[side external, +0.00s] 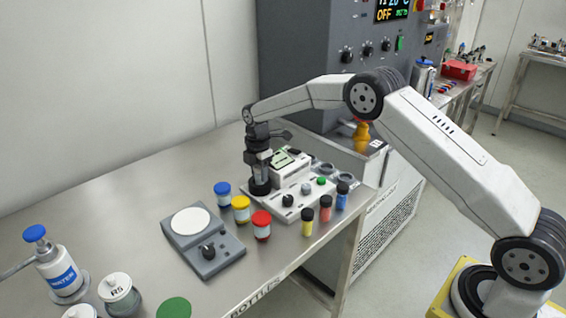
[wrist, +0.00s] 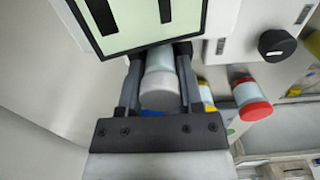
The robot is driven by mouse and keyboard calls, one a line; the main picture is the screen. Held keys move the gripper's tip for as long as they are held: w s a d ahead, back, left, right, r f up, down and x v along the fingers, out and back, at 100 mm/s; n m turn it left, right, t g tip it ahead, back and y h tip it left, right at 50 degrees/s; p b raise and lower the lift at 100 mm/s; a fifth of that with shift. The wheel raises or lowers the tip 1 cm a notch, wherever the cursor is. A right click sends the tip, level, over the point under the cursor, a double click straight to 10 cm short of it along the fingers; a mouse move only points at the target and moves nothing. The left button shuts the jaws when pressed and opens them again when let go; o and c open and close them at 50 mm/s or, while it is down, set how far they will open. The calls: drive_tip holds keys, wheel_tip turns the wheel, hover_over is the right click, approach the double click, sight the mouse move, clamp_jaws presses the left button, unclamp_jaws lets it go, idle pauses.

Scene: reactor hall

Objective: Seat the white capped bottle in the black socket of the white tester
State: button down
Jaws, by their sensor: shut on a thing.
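The white capped bottle (wrist: 160,85) is between the two dark fingers of my gripper (wrist: 158,92) in the wrist view, its white cap toward the camera. My gripper (side external: 260,170) is shut on it and points down over the left end of the white tester (side external: 291,199) in the side view. The tester's black socket (side external: 260,188) is directly under the gripper. The bottle's lower end is hidden, so I cannot tell how deep it sits. The tester's pale green screen (wrist: 140,18) is close beside the fingers in the wrist view.
Blue (side external: 222,194), yellow (side external: 241,209) and red-capped (side external: 262,225) jars stand in front of the tester. A grey scale (side external: 203,243) lies left of them. Small coloured vials (side external: 325,208) stand at the tester's right. The bench behind the scale is clear.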

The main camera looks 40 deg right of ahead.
drive_tip(key=shift+f, duration=0.4)
idle(0.5)
unclamp_jaws()
drive_tip(key=shift+r, duration=0.2)
idle(0.4)
drive_tip(key=shift+r, duration=3.3)
